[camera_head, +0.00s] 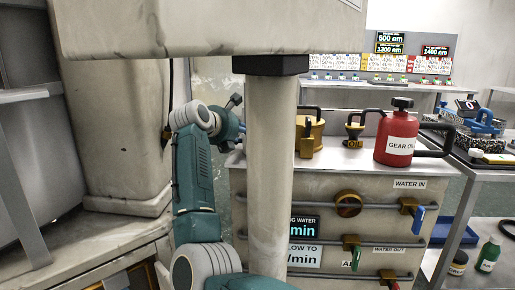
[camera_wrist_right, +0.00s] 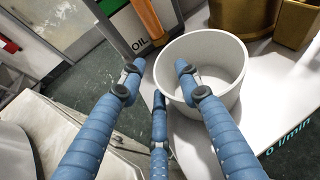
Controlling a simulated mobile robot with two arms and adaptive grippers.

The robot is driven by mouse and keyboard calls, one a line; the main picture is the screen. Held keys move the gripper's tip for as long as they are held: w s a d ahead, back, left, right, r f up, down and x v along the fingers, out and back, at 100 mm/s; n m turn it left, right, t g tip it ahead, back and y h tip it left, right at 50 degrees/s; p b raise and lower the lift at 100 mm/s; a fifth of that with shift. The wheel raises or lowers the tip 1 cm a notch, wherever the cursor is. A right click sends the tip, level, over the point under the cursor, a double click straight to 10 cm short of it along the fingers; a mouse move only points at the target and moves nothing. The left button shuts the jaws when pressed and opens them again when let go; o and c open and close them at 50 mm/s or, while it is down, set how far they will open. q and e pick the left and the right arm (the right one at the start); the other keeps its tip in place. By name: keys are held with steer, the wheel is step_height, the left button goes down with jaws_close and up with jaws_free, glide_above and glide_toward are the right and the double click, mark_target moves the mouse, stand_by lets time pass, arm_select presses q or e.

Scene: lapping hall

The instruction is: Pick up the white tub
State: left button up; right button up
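The white tub (camera_wrist_right: 222,52) stands upright on a light surface in the right wrist view, with its round mouth towards the camera. My right gripper (camera_wrist_right: 158,75) has its blue fingers spread apart, with nothing held between them. One finger overlaps the tub's mouth, and the others lie at its left side outside the rim; I cannot tell whether any finger touches it. In the head view my right gripper (camera_head: 234,104) is partly hidden behind a pale column, and the tub does not show there. My left gripper is not in view.
The pale column (camera_head: 270,170) stands in front of the cabinet. A red gear oil can (camera_head: 396,132), a brass can (camera_head: 313,133) and a small brass oil pot (camera_head: 354,134) stand on the cabinet top. Valve handles (camera_head: 418,220) stick out of its front.

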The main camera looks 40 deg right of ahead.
jaws_close()
steer(key=shift+r, duration=0.15)
stand_by(0.4)
